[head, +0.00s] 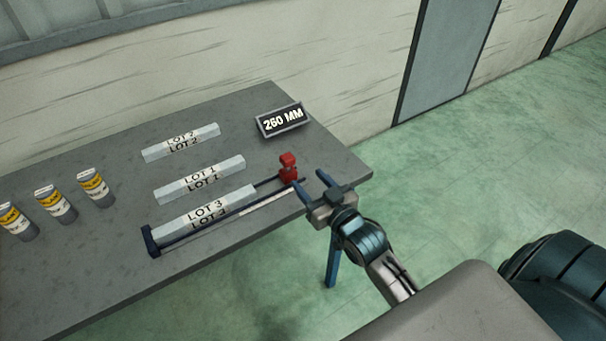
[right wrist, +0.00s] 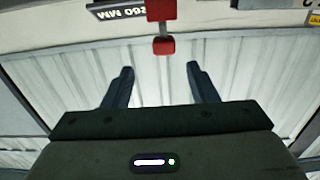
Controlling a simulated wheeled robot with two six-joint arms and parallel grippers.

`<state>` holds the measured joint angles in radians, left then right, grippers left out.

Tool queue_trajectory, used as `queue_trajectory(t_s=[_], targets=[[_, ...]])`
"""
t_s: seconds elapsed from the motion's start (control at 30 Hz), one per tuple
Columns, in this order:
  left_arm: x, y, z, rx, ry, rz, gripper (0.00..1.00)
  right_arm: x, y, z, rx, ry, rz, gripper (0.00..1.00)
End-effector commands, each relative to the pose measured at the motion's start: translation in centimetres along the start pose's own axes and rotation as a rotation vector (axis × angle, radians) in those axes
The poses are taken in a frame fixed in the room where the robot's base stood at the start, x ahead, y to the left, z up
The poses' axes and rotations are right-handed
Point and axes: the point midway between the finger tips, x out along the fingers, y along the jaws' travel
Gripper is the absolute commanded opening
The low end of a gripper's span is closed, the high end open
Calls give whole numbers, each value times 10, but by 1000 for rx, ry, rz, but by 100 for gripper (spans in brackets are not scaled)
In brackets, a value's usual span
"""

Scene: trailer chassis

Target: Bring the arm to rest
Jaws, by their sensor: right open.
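My right gripper (head: 312,186) is open and empty at the table's right front edge, beside the red slider block (head: 288,167) of the measuring rail. In the right wrist view its two fingers (right wrist: 160,85) stand apart with nothing between them, and the red block (right wrist: 162,25) shows beyond the fingertips. The gripper and the block look apart. The bar marked LOT 3 (head: 204,212) lies along the rail (head: 152,241), at its left part. My left gripper is not in view.
Bars marked LOT 1 (head: 199,179) and LOT 2 (head: 181,142) lie behind on the grey table (head: 110,286). A "260 MM" sign (head: 282,121) stands at the back right. Several yellow-labelled cans (head: 96,188) stand at the left. Green floor (head: 470,190) lies open to the right.

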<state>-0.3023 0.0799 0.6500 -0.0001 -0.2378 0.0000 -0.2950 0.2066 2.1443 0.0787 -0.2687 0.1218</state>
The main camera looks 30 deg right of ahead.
Motion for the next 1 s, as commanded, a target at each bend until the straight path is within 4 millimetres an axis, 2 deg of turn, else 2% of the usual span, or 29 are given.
queue_trajectory(t_s=[0.13, 0.67, 0.77, 0.87, 1.0], targets=[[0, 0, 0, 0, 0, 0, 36, -6, 0, -1, -1, 1, -1, 53], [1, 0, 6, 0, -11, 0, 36, -7, 0, 1, 0, -8, 1, 53], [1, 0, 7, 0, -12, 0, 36, -13, -1, 11, -4, -70, 9, 53], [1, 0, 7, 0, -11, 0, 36, -29, -4, 31, -13, -205, 25, 53], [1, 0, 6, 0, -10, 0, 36, -70, -8, 68, -34, -477, 51, 53]])
